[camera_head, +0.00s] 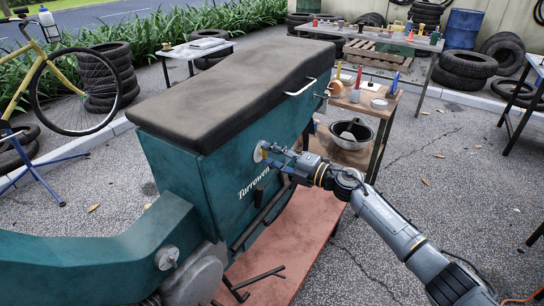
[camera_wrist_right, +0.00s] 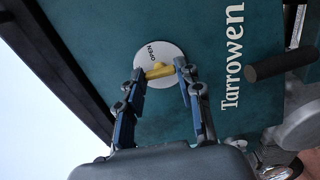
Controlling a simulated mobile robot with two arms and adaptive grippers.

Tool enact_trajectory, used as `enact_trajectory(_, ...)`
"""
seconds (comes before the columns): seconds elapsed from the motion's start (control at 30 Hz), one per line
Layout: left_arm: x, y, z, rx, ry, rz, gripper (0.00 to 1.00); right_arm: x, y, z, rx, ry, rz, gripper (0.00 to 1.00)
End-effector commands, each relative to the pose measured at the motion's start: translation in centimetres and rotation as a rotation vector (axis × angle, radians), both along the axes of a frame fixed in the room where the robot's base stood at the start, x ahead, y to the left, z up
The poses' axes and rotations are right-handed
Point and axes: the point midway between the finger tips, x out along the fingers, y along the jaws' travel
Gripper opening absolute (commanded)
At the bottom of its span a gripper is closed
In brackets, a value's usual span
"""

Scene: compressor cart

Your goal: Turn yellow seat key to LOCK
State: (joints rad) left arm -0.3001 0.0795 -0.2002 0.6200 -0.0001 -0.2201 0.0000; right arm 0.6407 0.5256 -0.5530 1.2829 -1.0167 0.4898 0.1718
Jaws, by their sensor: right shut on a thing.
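The yellow seat key (camera_wrist_right: 160,71) sits in a round white plate (camera_wrist_right: 150,54) on the side of the teal body (camera_head: 215,180), under the black seat (camera_head: 240,85). The plate also shows in the head view (camera_head: 259,151). My left gripper is not in view.
A dark handle bar (camera_wrist_right: 280,67) sticks out right of the Tarrowen lettering. A wooden cart (camera_head: 355,105) with tools and a black bowl (camera_head: 351,134) stands behind my right arm. A red platform (camera_head: 290,235) lies below the teal body. Paving at the right is mostly clear.

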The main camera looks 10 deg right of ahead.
Motion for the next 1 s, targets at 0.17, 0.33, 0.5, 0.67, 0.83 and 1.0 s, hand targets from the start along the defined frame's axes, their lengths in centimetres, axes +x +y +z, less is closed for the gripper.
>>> enact_trajectory(0.17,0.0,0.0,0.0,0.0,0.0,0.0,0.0,-0.1,0.0,-0.2,-0.004,0.001,0.002,0.46)
enact_trajectory(0.33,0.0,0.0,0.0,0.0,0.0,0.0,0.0,0.0,0.0,-0.1,-0.002,0.001,0.001,0.58)
enact_trajectory(0.5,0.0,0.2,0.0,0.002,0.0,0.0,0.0,0.0,0.0,-0.1,-0.001,0.001,0.001,0.58)
enact_trajectory(0.67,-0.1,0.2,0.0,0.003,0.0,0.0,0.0,-0.7,-0.8,-0.1,-0.003,0.001,-0.001,0.58)
enact_trajectory(0.83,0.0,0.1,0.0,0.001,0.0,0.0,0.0,-3.0,-3.1,-0.3,-0.005,0.004,-0.001,0.58)
enact_trajectory(1.0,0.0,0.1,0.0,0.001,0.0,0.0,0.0,-5.7,-5.7,-0.3,-0.005,0.004,-0.001,0.58)
